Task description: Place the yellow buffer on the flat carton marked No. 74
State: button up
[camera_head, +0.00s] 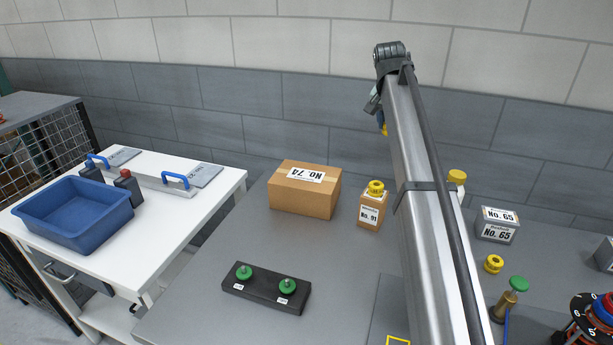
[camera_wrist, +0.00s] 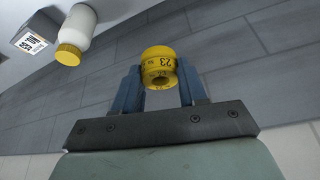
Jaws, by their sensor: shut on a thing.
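The brown carton marked No. 74 (camera_head: 318,196) stands on the grey table left of the arm, its top bare except for the label. My gripper (camera_wrist: 159,82) is shut on a yellow buffer (camera_wrist: 158,54), a ringed piece with a hole and the number 23 on its side. In the head view my gripper is mostly hidden behind my arm. A bit of the held yellow buffer (camera_head: 384,130) shows there, up against the wall backdrop and above carton height. Other yellow ringed pieces sit on the small No. 91 carton (camera_head: 376,187) and on the table (camera_head: 494,264).
A white bottle with a yellow cap (camera_head: 457,177) and a grey No. 65 box (camera_head: 497,226) stand right of the arm. A black block with two green knobs (camera_head: 266,288) lies in front. A blue bin (camera_head: 75,212) is on the white table at left.

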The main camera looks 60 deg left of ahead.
jog(key=s+a+n, duration=0.1)
jog(key=s+a, duration=0.5)
jog(key=s, duration=0.4)
jog(key=s+a+n, duration=0.2)
jog(key=s+a, duration=0.4)
jog(key=s, duration=0.4)
send_over(307, 173)
jog(key=s+d, duration=0.1)
notch_tip(307, 173, down, 5)
jog(key=shift+g+y, duration=0.4)
jog(key=shift+s+d+f, duration=0.1)
jog(key=shift+f, duration=2.45)
jog(key=shift+d+f, duration=0.1)
jog(key=shift+f, duration=2.4)
jog(key=shift+f, duration=0.15)
jog(key=o, duration=1)
jog(key=shift+o, duration=0.2)
jog(key=v, duration=1.2)
